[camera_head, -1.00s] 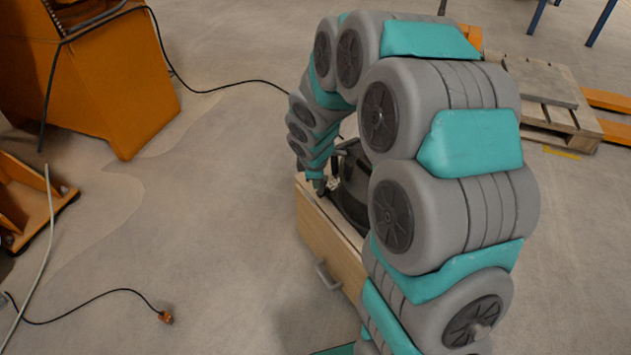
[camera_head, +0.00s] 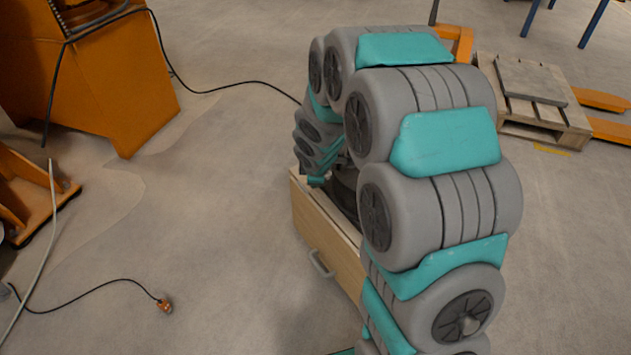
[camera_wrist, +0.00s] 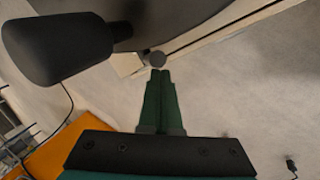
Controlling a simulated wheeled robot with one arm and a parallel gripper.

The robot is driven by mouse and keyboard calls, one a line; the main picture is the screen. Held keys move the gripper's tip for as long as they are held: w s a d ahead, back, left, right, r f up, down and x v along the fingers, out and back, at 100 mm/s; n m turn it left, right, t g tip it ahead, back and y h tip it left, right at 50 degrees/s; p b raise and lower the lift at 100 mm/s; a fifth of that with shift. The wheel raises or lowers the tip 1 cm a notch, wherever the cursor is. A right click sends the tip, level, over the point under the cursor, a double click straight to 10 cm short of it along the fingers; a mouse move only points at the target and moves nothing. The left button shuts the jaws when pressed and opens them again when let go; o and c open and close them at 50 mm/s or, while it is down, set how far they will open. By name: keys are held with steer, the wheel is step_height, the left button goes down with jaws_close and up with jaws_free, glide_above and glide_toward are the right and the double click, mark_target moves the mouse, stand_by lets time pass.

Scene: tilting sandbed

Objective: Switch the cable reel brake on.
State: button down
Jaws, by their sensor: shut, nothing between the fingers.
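The dark cable reel (camera_head: 345,190) stands on a wooden cabinet (camera_head: 325,240) and is mostly hidden behind my arm. In the wrist view the reel's dark rounded body (camera_wrist: 180,10) crosses the top, and a thick black handle-like cylinder (camera_wrist: 58,48) sticks out at upper left. A small dark round knob (camera_wrist: 157,59) lies right at my fingertips; it may be part of the brake, but its setting cannot be told. My gripper (camera_wrist: 160,72) is shut and empty, its green fingers pointing at the knob. Whether they touch it is unclear. The head view hides the fingers.
An orange machine (camera_head: 120,80) stands at left with a black cable (camera_head: 235,84) running from it toward the reel. Another cable with an orange plug (camera_head: 165,304) lies on the floor. A wooden pallet (camera_head: 540,115) is at right.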

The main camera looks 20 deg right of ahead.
steer(key=shift+w, duration=0.15)
steer(key=shift+w+a+f+p, duration=0.15)
steer(key=shift+w+a+p, duration=0.15)
steer(key=shift+w, duration=0.35)
steer(key=s+a+r+p, duration=0.1)
steer(key=s+a+r, duration=0.2)
steer(key=r, duration=0.6)
steer(key=shift+s+a+r, duration=0.3)
steer(key=shift+s+a, duration=0.1)
steer(key=shift+s, duration=0.8)
